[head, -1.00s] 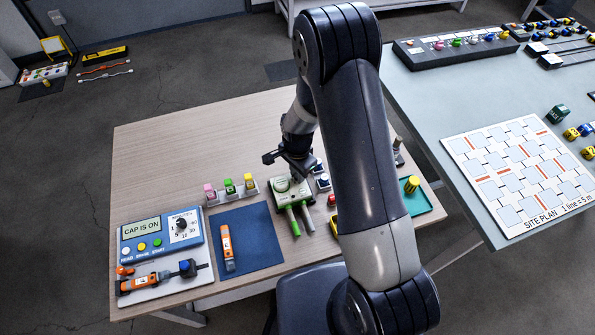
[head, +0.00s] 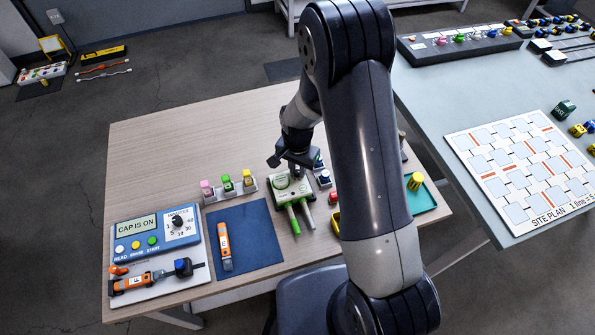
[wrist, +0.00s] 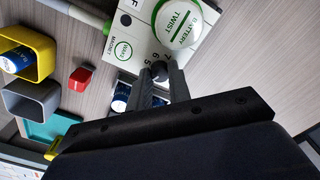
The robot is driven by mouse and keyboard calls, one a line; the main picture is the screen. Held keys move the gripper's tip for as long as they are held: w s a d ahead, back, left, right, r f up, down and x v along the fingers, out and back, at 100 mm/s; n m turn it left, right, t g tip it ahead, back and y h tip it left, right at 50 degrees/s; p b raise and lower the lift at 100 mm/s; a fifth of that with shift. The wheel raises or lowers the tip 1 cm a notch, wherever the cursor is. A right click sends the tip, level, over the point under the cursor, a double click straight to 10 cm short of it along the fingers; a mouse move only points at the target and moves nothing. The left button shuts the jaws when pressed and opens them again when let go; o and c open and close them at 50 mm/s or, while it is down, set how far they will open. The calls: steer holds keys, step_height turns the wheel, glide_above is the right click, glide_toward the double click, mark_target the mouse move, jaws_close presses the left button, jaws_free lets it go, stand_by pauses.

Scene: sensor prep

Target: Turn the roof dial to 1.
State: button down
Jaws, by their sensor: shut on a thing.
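The white-and-green device (head: 283,190) with two green-tipped legs stands on the wooden table in the head view. In the wrist view its white roof (wrist: 120,35) shows a round "BATTERY TWIST" cap (wrist: 180,22) and a "MAGNET" label. The small dark roof dial (wrist: 159,69) is at the roof's edge, with the numbers 5, 6 and 7 beside it. My gripper (wrist: 160,80) is shut on the dial, with a finger on each side. In the head view my gripper (head: 296,169) is over the device's back edge. The dial's pointer and the number 1 are hidden.
A blue panel (head: 140,236) reading "CAP IS ON" and a blue mat (head: 255,225) with an orange tool (head: 224,246) lie left of the device. Coloured bottles (head: 227,184) stand behind the mat. Yellow and grey bins (wrist: 30,55) are close by.

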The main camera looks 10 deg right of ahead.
mark_target(298, 172)
steer(key=n+b, duration=0.3)
steer(key=n, duration=0.2)
steer(key=shift+f+n, duration=0.1)
steer(key=shift+n, duration=0.2)
steer(key=n+b, duration=0.2)
steer(key=n, duration=0.4)
steer(key=shift+b, duration=0.35)
steer(key=n+b, duration=0.1)
steer(key=n, duration=0.4)
steer(key=shift+n, duration=0.4)
steer(key=n+b, duration=0.1)
steer(key=n, duration=0.4)
steer(key=shift+n, duration=0.3)
steer(key=c, duration=1.3)
jaws_free()
step_height(298, 172, up, 11)
steer(key=shift+r, duration=0.1)
